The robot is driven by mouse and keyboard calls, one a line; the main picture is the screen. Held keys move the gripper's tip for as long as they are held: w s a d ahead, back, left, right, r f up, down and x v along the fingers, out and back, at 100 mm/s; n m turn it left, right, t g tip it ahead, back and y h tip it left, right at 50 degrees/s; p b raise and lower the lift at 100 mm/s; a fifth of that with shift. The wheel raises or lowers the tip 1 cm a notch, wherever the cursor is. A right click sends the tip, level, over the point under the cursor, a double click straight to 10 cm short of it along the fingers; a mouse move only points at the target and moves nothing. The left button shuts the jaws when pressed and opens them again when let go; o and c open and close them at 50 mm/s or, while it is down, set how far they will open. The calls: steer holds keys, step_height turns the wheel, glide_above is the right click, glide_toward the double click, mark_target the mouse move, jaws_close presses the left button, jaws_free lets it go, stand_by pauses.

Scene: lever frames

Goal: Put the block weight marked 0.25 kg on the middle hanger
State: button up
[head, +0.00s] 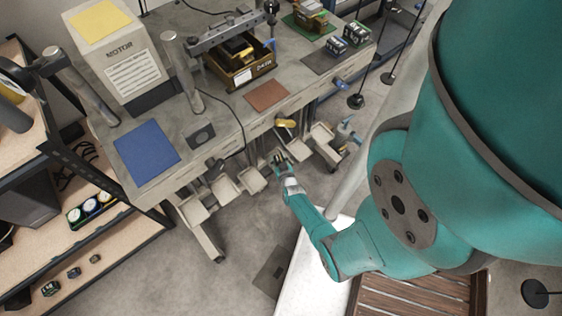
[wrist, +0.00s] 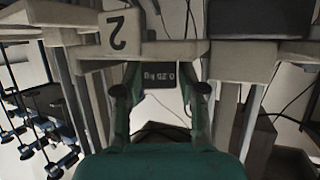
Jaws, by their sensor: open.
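A dark block weight marked 0.25 kg (wrist: 160,76) shows upside down in the wrist view, against a pale beige platform edge (wrist: 165,50). A plate marked 2 (wrist: 118,34), also upside down, is beside it. My gripper (wrist: 160,90) is open, with one finger on each side of the block and gaps at both sides. I cannot tell how deep the block is between the fingertips. In the head view my gripper (head: 279,159) is at the bench's front, among several pale pans; one pan (head: 252,181) is just left of it. Which is the middle hanger is not clear.
The workbench (head: 215,110) carries a motor box (head: 130,65), a wooden box (head: 245,75), a blue mat (head: 147,151) and a brown mat (head: 266,95). A shelf at the left holds small dark weights (head: 74,272). The floor (head: 190,285) in front is largely clear.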

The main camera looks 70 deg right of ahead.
steer(key=s+a+r+n+t+y, duration=0.2)
steer(key=s+a+r, duration=0.2)
steer(key=a+r, duration=0.4)
steer(key=s+a+r+n+t+y, duration=0.15)
steer(key=s+a+r, duration=0.35)
steer(key=a, duration=0.5)
steer(key=s+a+r+n+t+y, duration=0.1)
steer(key=s+a+r+n, duration=0.1)
steer(key=a+r, duration=0.7)
steer(key=s+a+r+n+y, duration=0.1)
steer(key=s+a+r+y, duration=0.1)
steer(key=r, duration=0.5)
steer(key=s+a+r+n+t+y, duration=0.1)
steer(key=a+r, duration=0.3)
steer(key=r, duration=0.4)
steer(key=s+a+r+n+t+y, duration=0.1)
steer(key=s+a+r+n+y, duration=0.2)
steer(key=r, duration=0.4)
steer(key=shift+a+r, duration=0.25)
steer(key=shift+r, duration=0.15)
steer(key=shift+o, duration=0.2)
steer(key=shift+t+y, duration=0.25)
